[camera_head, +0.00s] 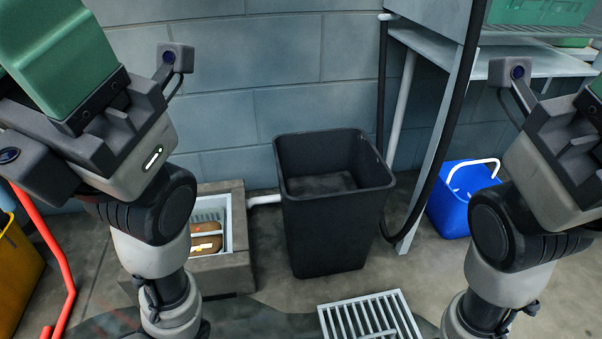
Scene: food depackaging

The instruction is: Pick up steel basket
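A light grey, slotted basket (208,215), which looks like the steel basket, sits inside a square concrete basin on the floor, left of centre. Brown, rounded items (205,240) lie in it. My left arm covers its left side. My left gripper (60,70) is raised at the upper left, well above the basket and apart from it, with a green block-like part at its end. My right gripper (585,110) is raised at the right edge, far from the basket and partly cut off. The frame does not show whether either is open or shut.
A tall black bin (335,235) stands right of the basin (236,270). A metal floor grate (370,318) lies in front. A blue bucket (450,215) stands under a metal table (500,62) with a black hose. A yellow container (15,275) is far left. A block wall closes the back.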

